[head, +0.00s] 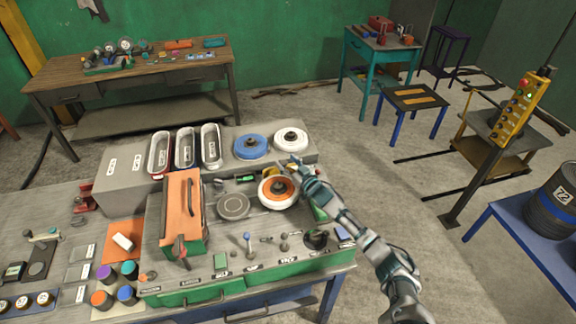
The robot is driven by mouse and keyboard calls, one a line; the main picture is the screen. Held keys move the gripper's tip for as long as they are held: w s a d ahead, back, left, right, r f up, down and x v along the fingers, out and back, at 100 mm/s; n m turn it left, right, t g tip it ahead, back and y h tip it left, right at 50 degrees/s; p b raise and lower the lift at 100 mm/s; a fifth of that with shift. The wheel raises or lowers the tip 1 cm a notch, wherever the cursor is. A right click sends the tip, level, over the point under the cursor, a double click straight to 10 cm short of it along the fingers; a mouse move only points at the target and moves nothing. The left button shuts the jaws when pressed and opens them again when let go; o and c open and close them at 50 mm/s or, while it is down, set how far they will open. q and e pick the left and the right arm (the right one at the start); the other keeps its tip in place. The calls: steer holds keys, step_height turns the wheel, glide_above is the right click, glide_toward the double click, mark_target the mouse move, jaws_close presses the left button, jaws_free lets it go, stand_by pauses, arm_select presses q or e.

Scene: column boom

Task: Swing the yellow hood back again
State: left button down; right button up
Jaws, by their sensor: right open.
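A small yellow part (269,173), which looks like the yellow hood, sits at the back of the green-sided bench unit (225,268), behind the orange-and-white disc (277,190). It is small and partly covered, so I cannot tell how far it is swung. My right gripper (294,166) is open just right of the yellow part, above the back edge of the unit. I cannot tell whether it touches the part. My left gripper is not in view.
A blue disc (250,146) and a white disc (291,139) lie on the shelf behind. An orange-lidded box (181,207) stands to the left. Levers and knobs line the front. A yellow button box (521,107) stands on a post at right.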

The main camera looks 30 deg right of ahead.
mark_target(290, 170)
step_height(290, 170, up, 8)
steer(key=shift+d+r, duration=0.25)
steer(key=shift+d, duration=0.2)
